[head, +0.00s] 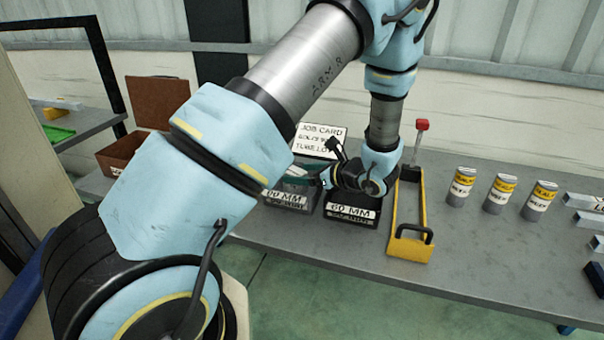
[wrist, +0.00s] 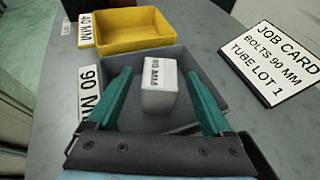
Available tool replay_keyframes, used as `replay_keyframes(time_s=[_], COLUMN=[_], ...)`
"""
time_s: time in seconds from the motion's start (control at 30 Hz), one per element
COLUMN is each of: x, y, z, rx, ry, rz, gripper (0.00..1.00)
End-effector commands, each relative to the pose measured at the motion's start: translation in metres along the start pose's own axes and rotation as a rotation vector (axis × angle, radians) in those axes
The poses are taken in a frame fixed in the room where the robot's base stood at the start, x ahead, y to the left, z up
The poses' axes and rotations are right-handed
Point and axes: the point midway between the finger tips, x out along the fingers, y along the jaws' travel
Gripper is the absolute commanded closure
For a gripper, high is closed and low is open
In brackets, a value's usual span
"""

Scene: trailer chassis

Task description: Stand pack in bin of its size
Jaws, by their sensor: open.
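A white pack with a 90 MM label (wrist: 158,98) is inside the grey bin marked 90 MM (wrist: 190,62). It looks upright, though its base is hard to make out. My gripper (wrist: 159,75) is open, with one green finger on each side of the pack and visible gaps between. In the head view the 90 MM bin (head: 288,198) is partly covered by my arm, and the pack cannot be seen there. The job card (wrist: 275,62) reads bolts 90 MM, tube lot 1, and lies to the right of the bin in the wrist view.
A yellow bin marked 40 MM (wrist: 135,28) stands beyond the grey one. A dark 60 MM bin (head: 350,210) is beside it in the head view. A yellow tool carrier (head: 410,245), several labelled cans (head: 497,193) and metal bars (head: 585,201) are farther right on the grey bench.

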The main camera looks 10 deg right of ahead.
Motion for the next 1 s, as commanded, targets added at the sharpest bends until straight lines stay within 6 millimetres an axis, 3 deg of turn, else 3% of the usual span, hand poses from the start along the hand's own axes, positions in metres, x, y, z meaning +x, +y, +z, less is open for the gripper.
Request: replay_keyframes(time_s=[0.17, 0.6, 0.83, 1.0], x=[-0.018, -0.104, -0.120, -0.113], y=[-0.002, -0.001, 0.000, 0.008], z=[0.000, 0.000, 0.002, 0.006], rx=[-0.001, -0.002, -0.001, -0.029], ry=[0.001, 0.000, 0.000, 0.027], rz=[-0.006, -0.003, 0.000, 0.037], gripper=[0.15, 0.15, 0.15, 0.15])
